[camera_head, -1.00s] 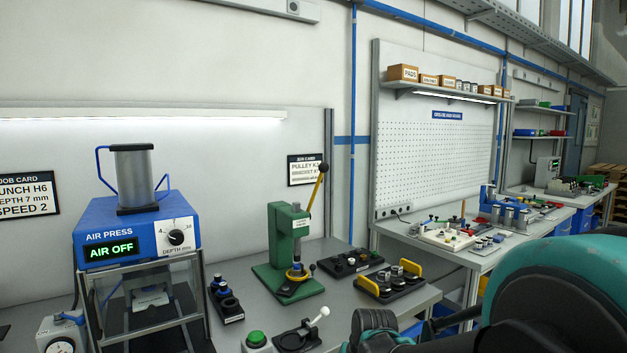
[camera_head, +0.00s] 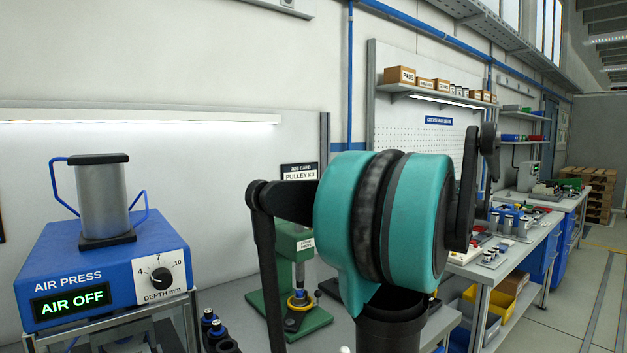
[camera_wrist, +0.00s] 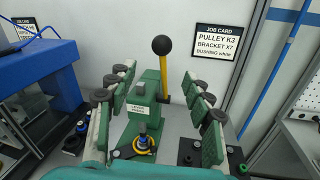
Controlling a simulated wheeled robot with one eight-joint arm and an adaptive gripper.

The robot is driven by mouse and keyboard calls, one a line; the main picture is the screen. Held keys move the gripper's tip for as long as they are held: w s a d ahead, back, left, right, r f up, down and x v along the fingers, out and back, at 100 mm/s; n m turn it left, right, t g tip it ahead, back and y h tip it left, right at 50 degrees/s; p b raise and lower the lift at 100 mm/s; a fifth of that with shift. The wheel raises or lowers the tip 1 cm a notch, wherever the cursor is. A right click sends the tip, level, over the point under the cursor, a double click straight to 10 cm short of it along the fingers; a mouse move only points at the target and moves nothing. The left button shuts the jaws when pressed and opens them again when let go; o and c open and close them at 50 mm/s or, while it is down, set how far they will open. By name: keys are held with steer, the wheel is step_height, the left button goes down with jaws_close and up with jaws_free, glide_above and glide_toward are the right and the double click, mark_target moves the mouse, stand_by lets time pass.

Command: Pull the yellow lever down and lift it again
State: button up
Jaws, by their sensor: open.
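The yellow lever (camera_wrist: 163,81) with a black ball knob stands upright on the green lever press (camera_wrist: 147,103) in the wrist view. The press also shows in the head view (camera_head: 292,244), where my arm hides the lever. My gripper (camera_wrist: 157,94) is open, its green fingers spread on both sides of the press and lever. Nothing is between the fingertips in contact that I can see. A yellow ring with a blue part (camera_wrist: 143,143) sits at the press base. In the head view my fingers cannot be made out.
The blue air press (camera_head: 107,260) reads AIR OFF and stands left of the lever press. Black holders (camera_head: 217,335) stand between them. A job card (camera_wrist: 214,41) hangs on the wall behind. A second bench (camera_head: 500,262) and open floor lie to the right.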

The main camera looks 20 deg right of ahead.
steer(key=x, duration=1.7)
steer(key=shift+w+d+r, duration=0.1)
steer(key=shift+w+r, duration=0.1)
steer(key=shift+r, duration=0.15)
jaws_close()
